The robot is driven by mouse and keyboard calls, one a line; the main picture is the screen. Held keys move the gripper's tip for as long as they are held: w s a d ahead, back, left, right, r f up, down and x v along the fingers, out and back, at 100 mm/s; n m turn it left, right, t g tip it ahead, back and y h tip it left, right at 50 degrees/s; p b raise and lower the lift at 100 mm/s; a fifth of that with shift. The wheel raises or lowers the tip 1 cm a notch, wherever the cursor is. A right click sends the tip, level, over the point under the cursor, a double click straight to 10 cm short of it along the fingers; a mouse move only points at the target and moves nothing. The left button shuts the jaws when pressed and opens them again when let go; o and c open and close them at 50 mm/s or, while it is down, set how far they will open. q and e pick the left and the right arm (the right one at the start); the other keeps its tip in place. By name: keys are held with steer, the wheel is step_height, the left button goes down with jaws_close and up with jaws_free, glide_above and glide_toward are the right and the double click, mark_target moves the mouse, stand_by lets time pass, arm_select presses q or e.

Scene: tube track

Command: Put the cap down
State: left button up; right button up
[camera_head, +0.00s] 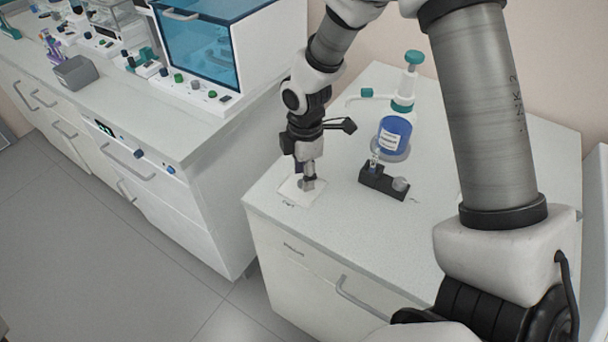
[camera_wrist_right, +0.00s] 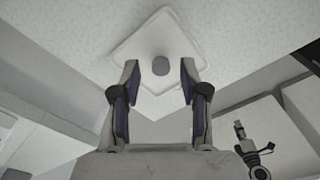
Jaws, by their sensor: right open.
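The small round grey cap (camera_wrist_right: 160,66) rests on a white square pad (camera_wrist_right: 143,47) in the wrist view. In the head view the pad (camera_head: 289,193) lies near the front left corner of the right-hand counter, and my right gripper (camera_head: 307,176) points down over it, partly hiding the cap. In the wrist view the right gripper (camera_wrist_right: 159,72) has its two fingers apart, one on each side of the cap, with gaps between. A black holder (camera_head: 378,184) with a clear tube (camera_head: 374,159) stands to the right. My left gripper is not in view.
A dispenser bottle of blue liquid (camera_head: 395,133) with a teal top stands behind the holder. A blue-windowed white cabinet (camera_head: 200,45) and several lab items occupy the left counter. A floor gap separates the counters. The right-hand counter's front is clear.

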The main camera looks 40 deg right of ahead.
step_height(320, 180, up, 11)
stand_by(0.6)
